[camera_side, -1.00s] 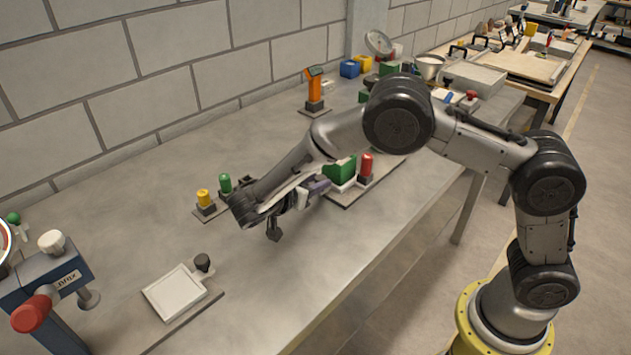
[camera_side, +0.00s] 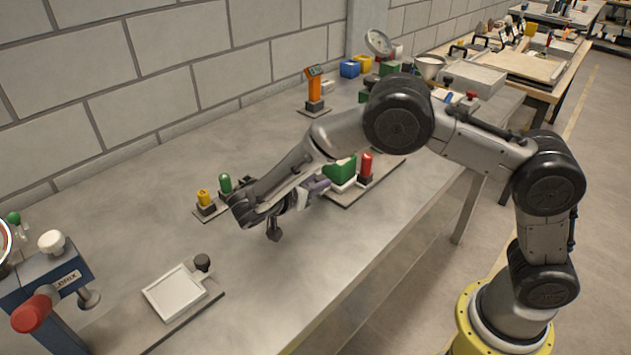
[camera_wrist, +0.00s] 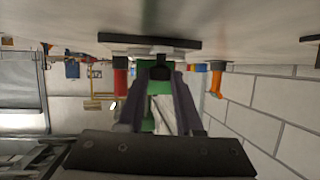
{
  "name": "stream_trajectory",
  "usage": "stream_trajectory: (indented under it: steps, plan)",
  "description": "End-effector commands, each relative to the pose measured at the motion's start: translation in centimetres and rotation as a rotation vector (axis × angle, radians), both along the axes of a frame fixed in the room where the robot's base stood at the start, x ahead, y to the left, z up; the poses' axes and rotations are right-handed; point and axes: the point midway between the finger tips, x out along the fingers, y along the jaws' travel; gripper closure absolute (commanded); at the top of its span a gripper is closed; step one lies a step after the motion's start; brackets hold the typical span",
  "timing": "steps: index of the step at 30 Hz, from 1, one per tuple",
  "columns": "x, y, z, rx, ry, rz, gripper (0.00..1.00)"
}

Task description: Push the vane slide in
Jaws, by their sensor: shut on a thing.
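A green block (camera_side: 340,168) with a white base stands on a dark base plate (camera_side: 352,201) at mid-table, beside a red-capped post (camera_side: 366,166). My gripper (camera_side: 317,186) reaches this fixture from the left, its fingers low and level at the block's near left side. In the wrist view, which is upside down, the two grey-purple fingers (camera_wrist: 161,76) are close together in front of the green block (camera_wrist: 155,88). A small dark part (camera_wrist: 179,72) shows between their tips; I take it for the vane slide's grip. The rest of the slide is hidden.
Yellow (camera_side: 204,197) and green (camera_side: 225,183) posts stand just left of my wrist. A white square tray (camera_side: 175,293) lies at the front left, near a blue device (camera_side: 50,290). An orange instrument (camera_side: 314,85) stands behind. Table between tray and fixture is clear.

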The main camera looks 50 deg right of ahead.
Motion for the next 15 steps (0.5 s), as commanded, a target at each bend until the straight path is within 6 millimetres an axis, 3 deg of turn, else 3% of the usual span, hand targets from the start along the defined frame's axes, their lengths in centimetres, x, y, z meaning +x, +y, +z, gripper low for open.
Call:
stream_trajectory:
  steps: [5,15]
  plan:
    - [0.0,-1.7,0.1,-0.001,-0.003,-0.004,1.0]
    - [0.0,-10.0,0.1,-0.001,-0.004,-0.005,1.0]
